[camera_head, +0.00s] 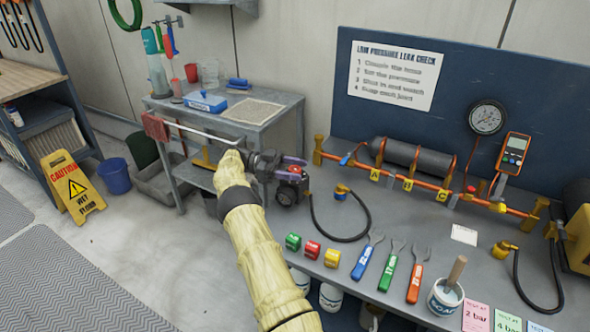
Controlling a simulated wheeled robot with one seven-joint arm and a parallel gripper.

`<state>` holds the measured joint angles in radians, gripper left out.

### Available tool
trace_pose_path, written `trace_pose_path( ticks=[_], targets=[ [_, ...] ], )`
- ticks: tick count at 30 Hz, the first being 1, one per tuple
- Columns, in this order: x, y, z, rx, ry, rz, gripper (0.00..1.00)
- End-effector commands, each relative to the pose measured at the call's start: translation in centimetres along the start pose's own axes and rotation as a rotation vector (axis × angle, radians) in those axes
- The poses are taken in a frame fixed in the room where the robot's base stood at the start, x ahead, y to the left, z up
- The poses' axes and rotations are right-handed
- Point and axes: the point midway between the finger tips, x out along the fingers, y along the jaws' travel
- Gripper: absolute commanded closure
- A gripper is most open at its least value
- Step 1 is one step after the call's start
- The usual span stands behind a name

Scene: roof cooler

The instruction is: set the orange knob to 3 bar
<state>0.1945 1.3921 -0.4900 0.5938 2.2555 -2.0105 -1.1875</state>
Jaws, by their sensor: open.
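My gripper (299,168) has purple fingers and is open above the left end of the grey bench, left of the orange pipe (420,187). No orange knob can be made out for certain. The pipe carries yellow tags A, B and C, a small red part (470,188) and a dial gauge (486,118) too small to read. A yellow machine (579,240) is cut off at the right edge; its front is mostly out of view. Notes reading 2 bar (475,317) and 4 bar (507,322) lie at the bench front.
Blue, green and orange wrenches (390,266) and small coloured blocks (313,249) lie on the bench. A brush stands in a pot (445,297). Black hoses (343,238) curl on the bench. A grey cart (262,113) and a wet-floor sign (73,187) stand left.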

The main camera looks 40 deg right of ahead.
Motion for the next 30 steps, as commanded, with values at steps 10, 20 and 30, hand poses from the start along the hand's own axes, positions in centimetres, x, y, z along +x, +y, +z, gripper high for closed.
trace_pose_path(
  ticks=[10,20,30],
  targets=[
    [0.1,0.0,-2.7,0.003,-0.002,0.001,0.44],
    [0.1,0.0,-8.8,0.003,0.000,0.001,0.44],
    [0.1,0.0,-10.0,0.000,0.001,0.002,0.44]
  ],
)
